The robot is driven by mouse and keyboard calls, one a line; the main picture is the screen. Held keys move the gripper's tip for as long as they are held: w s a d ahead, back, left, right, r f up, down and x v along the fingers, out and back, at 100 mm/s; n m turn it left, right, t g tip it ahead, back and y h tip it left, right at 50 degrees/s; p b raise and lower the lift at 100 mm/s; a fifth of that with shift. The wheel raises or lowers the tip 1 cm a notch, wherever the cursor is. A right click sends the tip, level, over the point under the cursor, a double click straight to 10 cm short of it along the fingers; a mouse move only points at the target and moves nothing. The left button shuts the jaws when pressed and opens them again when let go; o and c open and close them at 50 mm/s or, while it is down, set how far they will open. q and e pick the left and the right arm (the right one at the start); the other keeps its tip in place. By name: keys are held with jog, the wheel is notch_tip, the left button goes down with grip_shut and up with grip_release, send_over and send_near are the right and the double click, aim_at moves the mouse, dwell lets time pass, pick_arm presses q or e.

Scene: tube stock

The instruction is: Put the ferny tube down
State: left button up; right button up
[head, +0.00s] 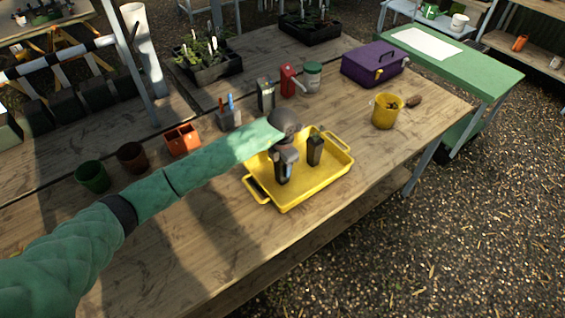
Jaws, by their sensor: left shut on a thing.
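My left gripper (286,156) reaches in over the yellow tray (318,190) on the wooden bench. It is shut on a dark, narrow tube (281,173), which is upright in or just over the left part of the tray. I cannot tell whether its base touches the tray floor. My gripper and wrist cover its top, so no ferny leaves show. A second dark tube (315,150) stands upright in the tray to the right, apart from the held one. My right gripper is not in view.
A yellow bucket (386,111) and purple toolbox (373,64) stand to the right and behind. Seedling trays (208,66) are further back. The bench front is clear.

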pick_arm(q)
jog(key=shift+f, duration=0.1)
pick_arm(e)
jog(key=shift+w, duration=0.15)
pick_arm(q)
jog(key=o, duration=1.1)
jog(key=shift+c, duration=0.2)
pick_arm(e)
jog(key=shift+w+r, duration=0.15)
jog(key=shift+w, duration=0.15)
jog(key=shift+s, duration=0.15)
